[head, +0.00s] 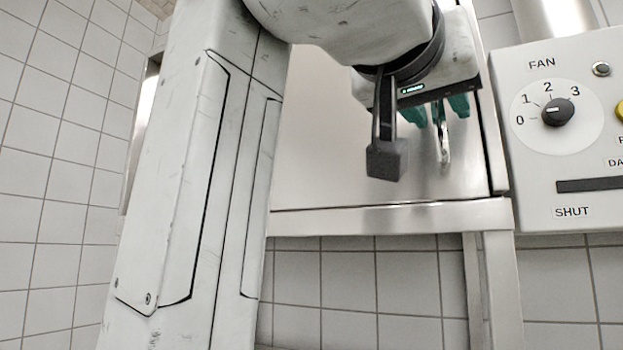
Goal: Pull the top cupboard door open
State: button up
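The top cupboard door (325,165) is a brushed steel panel at upper centre. It looks shut in its frame, though my arm covers its upper part and left side. A small bright metal handle (443,148) stands upright near its right side. My gripper (437,112) is in front of the door at the handle, with its teal fingertips apart. One fingertip is on each side of the handle, with a gap showing at the left one. I cannot tell whether the right one touches it. A dark block on a bar (387,160) hangs from my wrist, left of the fingers.
A steel rail (390,218) runs below the door, with a steel post (500,285) under its right end. A grey control panel (570,190) with a fan knob (557,112) is close on the right. White tiled walls (45,150) lie left and below.

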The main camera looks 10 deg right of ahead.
grip_shut()
dwell(0.3)
dwell(0.3)
